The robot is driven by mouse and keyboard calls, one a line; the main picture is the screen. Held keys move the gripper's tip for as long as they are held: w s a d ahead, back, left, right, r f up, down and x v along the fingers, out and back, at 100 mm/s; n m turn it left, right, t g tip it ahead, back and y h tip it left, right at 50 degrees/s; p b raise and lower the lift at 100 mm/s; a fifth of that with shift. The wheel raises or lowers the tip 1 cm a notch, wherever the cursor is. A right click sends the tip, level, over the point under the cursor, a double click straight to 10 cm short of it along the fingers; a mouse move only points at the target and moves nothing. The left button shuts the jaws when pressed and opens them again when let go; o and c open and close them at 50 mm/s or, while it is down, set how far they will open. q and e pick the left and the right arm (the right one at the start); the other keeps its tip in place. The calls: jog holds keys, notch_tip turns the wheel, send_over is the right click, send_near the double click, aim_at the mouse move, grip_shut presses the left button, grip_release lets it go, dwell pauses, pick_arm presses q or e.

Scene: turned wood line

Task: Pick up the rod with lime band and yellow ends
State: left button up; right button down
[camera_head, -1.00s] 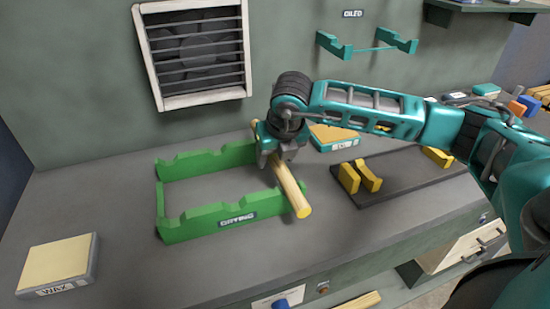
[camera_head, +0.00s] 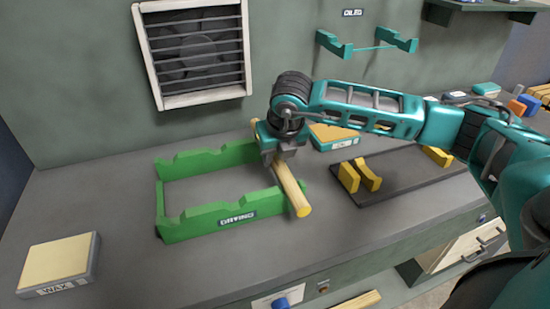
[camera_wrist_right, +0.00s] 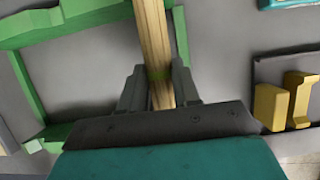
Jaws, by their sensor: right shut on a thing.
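The rod (camera_head: 292,188) is pale wood with a yellow near end. It lies across the right end of the green drying rack (camera_head: 190,228) on the bench. In the right wrist view the rod (camera_wrist_right: 154,40) runs up from between my fingers, and a lime band (camera_wrist_right: 159,74) shows at the fingers. My right gripper (camera_head: 282,156) points down over the rod and is shut on it around the middle. I cannot tell whether the rod is clear of the rack. My left gripper is not in view.
A dark tray (camera_head: 400,188) with yellow blocks (camera_head: 368,176) is to the right. A teal-edged pad (camera_head: 333,137) sits close behind my gripper. A wax pad (camera_head: 58,264) lies at front left. A teal wall rack (camera_head: 365,46) marked OILED hangs above. The bench front centre is clear.

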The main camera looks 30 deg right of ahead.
aim_at(303, 205)
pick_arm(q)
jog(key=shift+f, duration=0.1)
pick_arm(e)
jog(key=shift+r, duration=0.15)
